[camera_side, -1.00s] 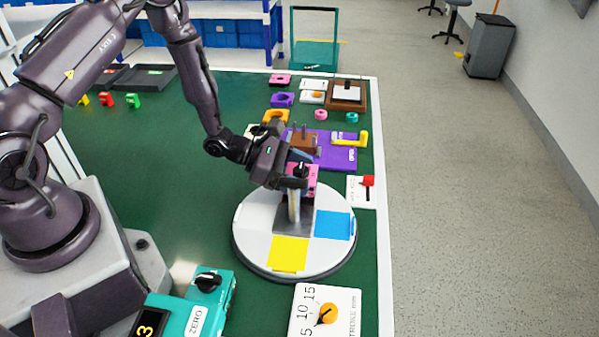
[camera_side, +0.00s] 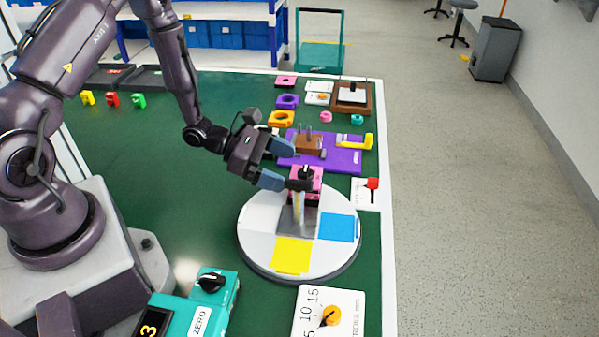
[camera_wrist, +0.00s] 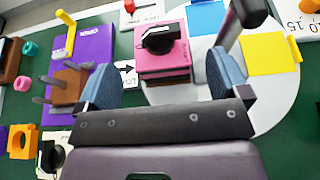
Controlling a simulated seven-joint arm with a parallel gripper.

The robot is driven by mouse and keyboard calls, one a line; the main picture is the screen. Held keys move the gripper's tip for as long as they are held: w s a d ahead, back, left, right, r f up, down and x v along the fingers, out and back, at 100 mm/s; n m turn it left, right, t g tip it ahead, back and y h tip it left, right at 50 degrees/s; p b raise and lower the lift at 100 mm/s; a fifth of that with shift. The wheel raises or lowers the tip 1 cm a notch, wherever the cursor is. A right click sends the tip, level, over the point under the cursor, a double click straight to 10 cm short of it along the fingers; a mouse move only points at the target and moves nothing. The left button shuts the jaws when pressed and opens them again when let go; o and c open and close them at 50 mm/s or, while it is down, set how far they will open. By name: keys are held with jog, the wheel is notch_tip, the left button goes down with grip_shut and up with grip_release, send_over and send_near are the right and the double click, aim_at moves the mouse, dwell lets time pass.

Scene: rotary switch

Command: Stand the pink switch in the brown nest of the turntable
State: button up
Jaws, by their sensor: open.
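The pink switch (camera_side: 310,178) with a black knob stands upright at the far side of the round white turntable (camera_side: 258,243). It also shows in the wrist view (camera_wrist: 174,55), ahead of the fingers, with a dark band around its lower part. I cannot tell whether that band is the brown nest, which is not plainly visible. A grey post on a dark plate stands at the turntable's middle and partly covers the switch in the side view. My gripper (camera_side: 281,164) is open and empty, backed off to the left of the switch; its blue fingers are apart from it.
The turntable has a yellow patch (camera_side: 291,256) and a blue patch (camera_side: 337,227). A purple plate (camera_side: 342,160) with a brown pegged block (camera_side: 309,145) and a yellow handle lies behind. A red-knobbed slider (camera_side: 372,184) is at right.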

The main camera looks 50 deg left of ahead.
jog(key=s+r+m+g+y, duration=0.2)
jog(key=s+r+m+y, duration=0.2)
jog(key=s+r+m, duration=0.5)
jog(key=s+d+r+m+g+y, duration=0.1)
jog(key=s+r+m+y, duration=0.4)
jog(key=r+m, duration=1.3)
jog(key=s+g, duration=0.1)
jog(key=s, duration=0.3)
jog(key=shift+r+y, duration=0.25)
jog(key=shift+y, duration=0.05)
